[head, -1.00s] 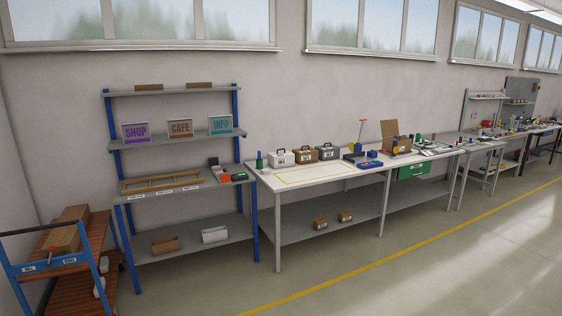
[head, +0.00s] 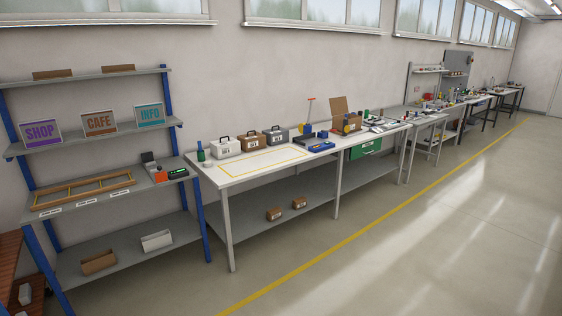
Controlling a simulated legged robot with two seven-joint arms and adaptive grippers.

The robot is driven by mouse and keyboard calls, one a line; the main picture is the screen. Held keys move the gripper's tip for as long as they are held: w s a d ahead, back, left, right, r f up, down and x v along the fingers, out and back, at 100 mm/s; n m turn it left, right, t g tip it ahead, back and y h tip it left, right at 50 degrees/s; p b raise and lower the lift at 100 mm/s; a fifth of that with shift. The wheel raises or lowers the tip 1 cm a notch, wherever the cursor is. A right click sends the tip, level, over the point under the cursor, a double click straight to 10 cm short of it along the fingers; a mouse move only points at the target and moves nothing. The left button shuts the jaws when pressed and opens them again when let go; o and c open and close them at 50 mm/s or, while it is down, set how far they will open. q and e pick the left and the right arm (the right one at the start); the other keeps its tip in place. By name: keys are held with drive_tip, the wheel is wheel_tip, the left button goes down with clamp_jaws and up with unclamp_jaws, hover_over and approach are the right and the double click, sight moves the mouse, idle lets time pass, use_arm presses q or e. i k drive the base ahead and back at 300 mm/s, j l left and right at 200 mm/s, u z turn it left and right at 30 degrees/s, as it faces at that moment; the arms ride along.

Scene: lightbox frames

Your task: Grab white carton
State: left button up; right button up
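A white carton (head: 226,147) with a dark handle and a label stands upright on the white-topped workbench (head: 222,178), at its back left. A brown carton (head: 251,143) and a grey carton (head: 276,137) of like shape stand in a row to its right. A green bottle (head: 201,152) stands just left of it. Neither of my grippers shows in the head view.
A blue-posted shelf rack (head: 190,227) stands left of the bench, with SHOP, CAFE and INFO signs and open bins. Small brown boxes (head: 274,214) sit on the bench's lower shelf. The floor (head: 400,250) in front is clear, with a yellow line along it.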

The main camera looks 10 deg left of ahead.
sight(220, 149)
drive_tip(key=i+j+u, duration=0.1)
drive_tip(key=i+u, duration=0.35)
drive_tip(key=i, duration=1.9)
